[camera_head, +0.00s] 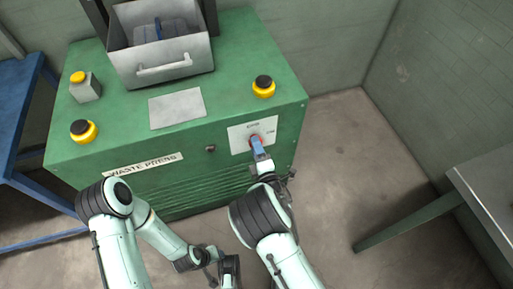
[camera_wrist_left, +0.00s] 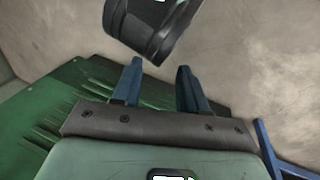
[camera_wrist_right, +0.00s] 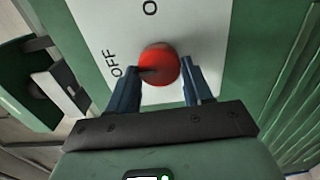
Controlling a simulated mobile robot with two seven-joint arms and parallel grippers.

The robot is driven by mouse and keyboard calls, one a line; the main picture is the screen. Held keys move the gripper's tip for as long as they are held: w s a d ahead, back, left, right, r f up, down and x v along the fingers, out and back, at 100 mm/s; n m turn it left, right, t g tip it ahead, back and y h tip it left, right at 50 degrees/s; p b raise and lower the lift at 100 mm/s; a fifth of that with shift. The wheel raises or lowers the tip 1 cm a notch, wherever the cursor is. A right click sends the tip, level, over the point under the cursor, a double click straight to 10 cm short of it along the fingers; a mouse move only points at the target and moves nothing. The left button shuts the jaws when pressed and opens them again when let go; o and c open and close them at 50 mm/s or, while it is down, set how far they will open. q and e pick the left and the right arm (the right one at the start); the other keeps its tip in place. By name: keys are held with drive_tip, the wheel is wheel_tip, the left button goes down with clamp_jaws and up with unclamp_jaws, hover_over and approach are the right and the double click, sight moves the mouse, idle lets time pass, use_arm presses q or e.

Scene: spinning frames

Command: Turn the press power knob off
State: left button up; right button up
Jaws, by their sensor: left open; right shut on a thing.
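The red power knob (camera_wrist_right: 159,62) sits on a white plate (camera_wrist_right: 205,20) on the green press's front; the plate also shows in the head view (camera_head: 240,138). OFF is printed left of the knob in the right wrist view, and a partly cut-off label starting with O is above. A dark mark on the knob lies on its left side, toward OFF. My right gripper (camera_head: 258,148) is shut on the knob, one blue finger on each side. My left gripper (camera_wrist_left: 160,68) is open and empty, low in front of the press.
The press top (camera_head: 240,60) carries two yellow-and-black buttons (camera_head: 263,87) (camera_head: 83,131), a small yellow-topped box (camera_head: 85,86) and a grey bin (camera_head: 165,60) with a handle. A blue frame (camera_head: 18,95) stands left and a table (camera_head: 490,190) right. Floor between press and table is clear.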

drive_tip(key=o, duration=1)
use_arm(q)
drive_tip(key=shift+s+d+r+g+p, duration=0.2)
drive_tip(key=shift+s+d+r+p, duration=0.15)
drive_tip(key=shift+s+r, duration=0.2)
drive_tip(key=shift+s+d+r+g+p, duration=0.2)
drive_tip(key=shift+s+r+p, duration=0.2)
drive_tip(key=shift+s, duration=0.25)
use_arm(e)
drive_tip(key=v, duration=1.3)
drive_tip(key=shift+s+d, duration=0.1)
drive_tip(key=shift+s, duration=0.1)
